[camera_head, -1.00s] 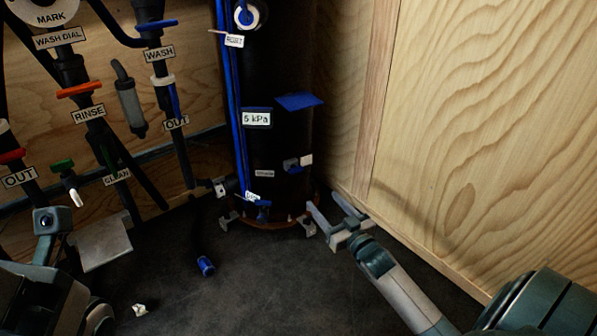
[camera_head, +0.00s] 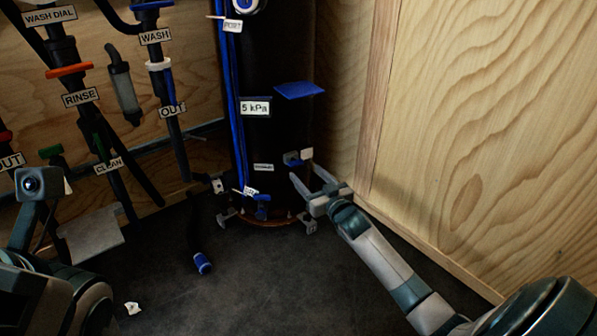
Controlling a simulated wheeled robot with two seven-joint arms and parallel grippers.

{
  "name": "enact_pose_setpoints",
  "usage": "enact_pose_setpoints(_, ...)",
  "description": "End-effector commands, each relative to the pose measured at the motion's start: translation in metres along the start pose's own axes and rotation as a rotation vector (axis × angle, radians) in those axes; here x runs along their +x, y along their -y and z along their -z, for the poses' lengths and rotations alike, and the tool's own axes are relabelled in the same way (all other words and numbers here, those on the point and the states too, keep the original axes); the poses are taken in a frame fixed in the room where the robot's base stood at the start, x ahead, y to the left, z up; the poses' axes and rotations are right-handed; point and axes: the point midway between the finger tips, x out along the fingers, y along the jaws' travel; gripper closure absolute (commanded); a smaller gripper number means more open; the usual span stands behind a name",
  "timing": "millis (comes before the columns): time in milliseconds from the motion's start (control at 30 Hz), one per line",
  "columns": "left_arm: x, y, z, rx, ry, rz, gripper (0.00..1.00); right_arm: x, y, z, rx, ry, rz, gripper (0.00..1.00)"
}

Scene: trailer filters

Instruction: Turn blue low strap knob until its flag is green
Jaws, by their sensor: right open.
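The tall black cylinder (camera_head: 275,135) stands in the corner. Low on its right side is a small grey-and-blue knob fitting (camera_head: 292,159) with a pale, whitish tab (camera_head: 307,154) beside it. A small label (camera_head: 263,167) to its left is too small to read. My right gripper (camera_head: 309,180) is open and empty, just below and right of this fitting, with its fingers pointing up-left. I see no contact, though depth is hard to judge. Another blue part (camera_head: 262,207) sits at the cylinder's foot. My left arm (camera_head: 50,295) shows at lower left; its fingers cannot be made out.
Pipes with valves and labels, such as RINSE (camera_head: 80,97), line the left wall. The plywood wall (camera_head: 480,130) stands close on the right of my right arm. A blue-ended black hose (camera_head: 203,263) and a white scrap (camera_head: 132,308) lie on the otherwise clear dark floor.

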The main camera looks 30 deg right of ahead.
Motion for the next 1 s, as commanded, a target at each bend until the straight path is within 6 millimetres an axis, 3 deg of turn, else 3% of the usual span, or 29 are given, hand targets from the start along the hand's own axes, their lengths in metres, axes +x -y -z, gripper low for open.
enact_pose_setpoints(200, -0.012, -0.002, 0.005, -0.001, 0.003, -0.007, 0.41, 0.033, 0.0, -0.003, -0.001, -0.003, 0.0, 0.41)
enact_pose_setpoints(400, -0.015, -0.002, 0.006, 0.002, 0.005, -0.017, 0.41, 0.054, 0.0, -0.001, -0.002, -0.001, 0.001, 0.41)
enact_pose_setpoints(933, -0.013, -0.005, 0.007, -0.005, -0.001, -0.026, 0.41, 0.065, 0.0, 0.001, 0.0, 0.0, 0.0, 0.41)
enact_pose_setpoints(1000, -0.013, -0.005, 0.007, -0.005, 0.0, -0.025, 0.41, 0.065, 0.0, 0.001, 0.0, 0.0, 0.0, 0.57)
